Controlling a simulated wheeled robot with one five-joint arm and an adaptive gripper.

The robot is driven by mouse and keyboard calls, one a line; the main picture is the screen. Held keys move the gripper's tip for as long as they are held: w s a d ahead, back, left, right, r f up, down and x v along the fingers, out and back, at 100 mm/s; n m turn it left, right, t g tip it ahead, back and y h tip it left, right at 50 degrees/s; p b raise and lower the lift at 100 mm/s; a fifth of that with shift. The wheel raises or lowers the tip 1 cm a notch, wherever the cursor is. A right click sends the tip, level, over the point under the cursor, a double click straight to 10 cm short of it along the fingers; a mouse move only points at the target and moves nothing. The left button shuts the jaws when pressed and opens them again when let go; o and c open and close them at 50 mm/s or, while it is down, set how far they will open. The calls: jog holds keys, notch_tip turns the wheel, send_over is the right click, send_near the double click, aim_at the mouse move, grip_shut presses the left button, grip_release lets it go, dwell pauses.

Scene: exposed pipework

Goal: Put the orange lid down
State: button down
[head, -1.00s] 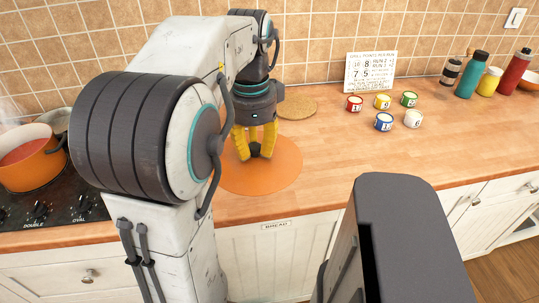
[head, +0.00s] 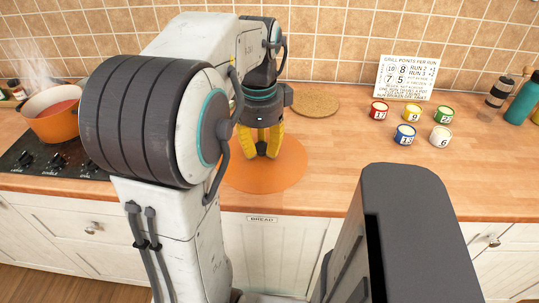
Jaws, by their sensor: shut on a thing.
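The orange lid (head: 288,172) is a flat round disc over the wooden counter near its front edge, in the head view. My gripper (head: 262,155) has yellow fingers and points down at the lid's middle. It is shut on the lid's knob, which the fingers mostly hide. The lid looks level. I cannot tell whether its underside touches the counter or hangs just above it.
A steaming orange pot (head: 55,125) stands on the black stove (head: 62,160) at the left. A round cork mat (head: 316,102) lies behind the lid. Several numbered cans (head: 405,136), a sign (head: 407,77) and bottles (head: 522,103) stand to the right. Counter right of the lid is clear.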

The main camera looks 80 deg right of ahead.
jog(key=shift+s+d, duration=0.15)
jog(key=shift+d, duration=0.15)
jog(key=shift+w+d+m, duration=0.2)
jog(key=shift+d+m, duration=0.05)
jog(key=shift+m, duration=0.15)
jog(key=shift+d+f, duration=0.15)
jog(key=shift+d, duration=0.35)
jog(key=d+f+p, duration=0.2)
jog(key=d, duration=0.1)
jog(key=d+f+p, duration=0.2)
jog(key=d, duration=0.2)
jog(key=d+f+p, duration=0.2)
jog(key=d, duration=0.1)
jog(key=shift+w+d+f+p, duration=0.2)
jog(key=shift+d+p, duration=0.1)
jog(key=shift+f+p, duration=0.85)
jog(key=shift+p, duration=0.25)
jog(key=shift+f, duration=1.25)
jog(key=shift+f, duration=0.15)
jog(key=c, duration=1.1)
grip_release()
